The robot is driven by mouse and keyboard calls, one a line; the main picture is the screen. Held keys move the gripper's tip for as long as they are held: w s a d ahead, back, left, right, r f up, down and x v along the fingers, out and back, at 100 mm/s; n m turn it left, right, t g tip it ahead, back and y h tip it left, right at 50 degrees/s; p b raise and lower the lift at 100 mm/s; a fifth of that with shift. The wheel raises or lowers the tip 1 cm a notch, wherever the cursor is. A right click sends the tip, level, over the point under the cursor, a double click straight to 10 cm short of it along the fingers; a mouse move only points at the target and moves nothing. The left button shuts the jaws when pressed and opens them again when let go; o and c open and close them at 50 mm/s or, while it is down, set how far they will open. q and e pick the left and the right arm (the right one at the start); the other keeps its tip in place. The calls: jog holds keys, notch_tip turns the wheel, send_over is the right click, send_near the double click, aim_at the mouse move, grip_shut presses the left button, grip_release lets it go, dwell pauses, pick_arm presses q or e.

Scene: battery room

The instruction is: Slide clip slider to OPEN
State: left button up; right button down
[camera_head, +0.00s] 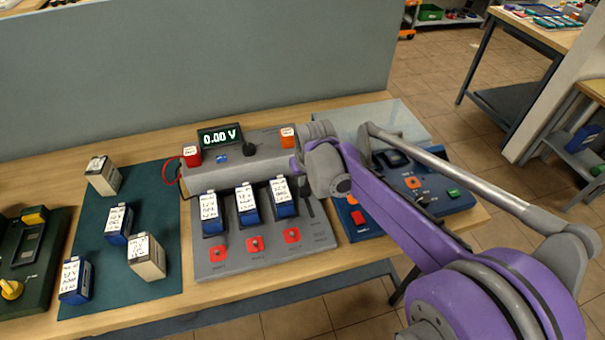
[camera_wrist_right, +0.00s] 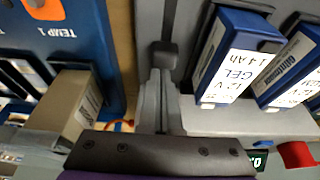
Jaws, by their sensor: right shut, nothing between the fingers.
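The clip slider is a dark knob in a narrow slot on the grey battery panel (camera_head: 270,262), right of the three blue batteries (camera_head: 246,204). In the right wrist view the slider knob (camera_wrist_right: 165,55) sits just beyond my fingertips, with its slot running up the picture. My right gripper (camera_wrist_right: 160,75) is shut and empty, its fingertips very close to the knob; I cannot tell if they touch. In the head view my right wrist covers the gripper's tips. No OPEN marking is readable. My left gripper is not in view.
A blue panel (camera_head: 452,196) lies right of the grey panel, partly behind my right arm. In the wrist view a beige block (camera_wrist_right: 62,108) and a blue battery (camera_wrist_right: 232,55) flank the fingers. A meter (camera_head: 220,136) reads 0.00 V. Loose batteries stand on a green mat (camera_head: 95,285).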

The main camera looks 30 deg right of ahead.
jog(key=s, duration=0.3)
jog(key=s+a, duration=0.1)
jog(key=s, duration=0.2)
jog(key=shift+a+p, duration=0.2)
jog(key=shift+p, duration=0.1)
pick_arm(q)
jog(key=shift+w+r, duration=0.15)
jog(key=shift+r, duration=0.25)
